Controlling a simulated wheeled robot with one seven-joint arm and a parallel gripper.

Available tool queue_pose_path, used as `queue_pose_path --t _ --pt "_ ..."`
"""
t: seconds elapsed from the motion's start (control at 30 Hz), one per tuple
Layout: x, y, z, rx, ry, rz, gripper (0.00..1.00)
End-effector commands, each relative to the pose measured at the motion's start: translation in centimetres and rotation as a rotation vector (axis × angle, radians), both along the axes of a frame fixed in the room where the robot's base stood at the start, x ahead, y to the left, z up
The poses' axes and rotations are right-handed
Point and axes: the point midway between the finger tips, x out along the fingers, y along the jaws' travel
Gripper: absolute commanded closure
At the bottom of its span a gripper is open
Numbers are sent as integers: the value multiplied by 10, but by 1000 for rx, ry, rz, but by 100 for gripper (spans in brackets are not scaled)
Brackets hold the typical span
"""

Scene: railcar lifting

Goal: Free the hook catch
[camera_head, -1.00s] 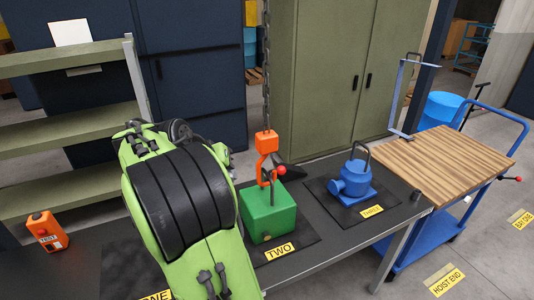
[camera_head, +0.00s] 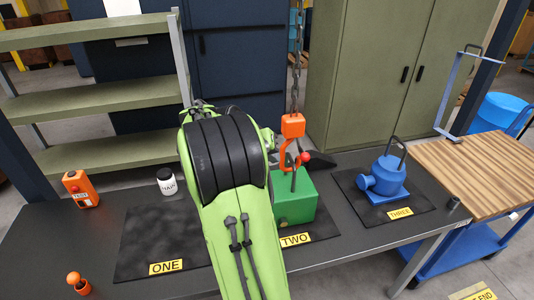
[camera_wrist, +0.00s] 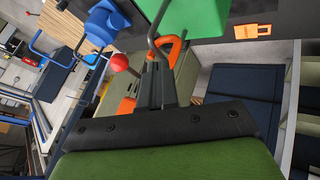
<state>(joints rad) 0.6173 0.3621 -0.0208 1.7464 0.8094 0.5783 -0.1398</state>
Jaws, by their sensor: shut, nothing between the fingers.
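The orange hook (camera_head: 287,152) hangs on the chain (camera_head: 296,75) above the green block (camera_head: 297,203) on pad TWO. A grey lifting loop (camera_head: 293,180) rises from the block into the hook; in the wrist view the loop (camera_wrist: 162,30) passes by the orange hook (camera_wrist: 172,47). The catch's red ball knob (camera_head: 304,157) sticks out beside the hook, and it also shows in the wrist view (camera_wrist: 119,62). My gripper (camera_wrist: 155,72) is shut and empty, its fingertips close to the hook and knob; contact cannot be told. My green arm hides part of the block in the head view.
A blue pump-like load (camera_head: 387,178) stands on pad THREE to the right. A white jar (camera_head: 166,181), an orange TEST box (camera_head: 80,188) and an orange-knobbed piece (camera_head: 77,283) stand left. Pad ONE (camera_head: 150,240) looks clear. A wood-topped blue cart (camera_head: 480,170) adjoins the right.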

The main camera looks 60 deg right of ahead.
Motion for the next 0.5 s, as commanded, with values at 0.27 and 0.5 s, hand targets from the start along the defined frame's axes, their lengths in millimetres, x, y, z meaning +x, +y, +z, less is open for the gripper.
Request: queue_pose_path --t 0.27,0.5 --pt "-26 -33 -20 -2 -3 -5 100" --pt "-39 -42 -17 -1 -2 0 100"
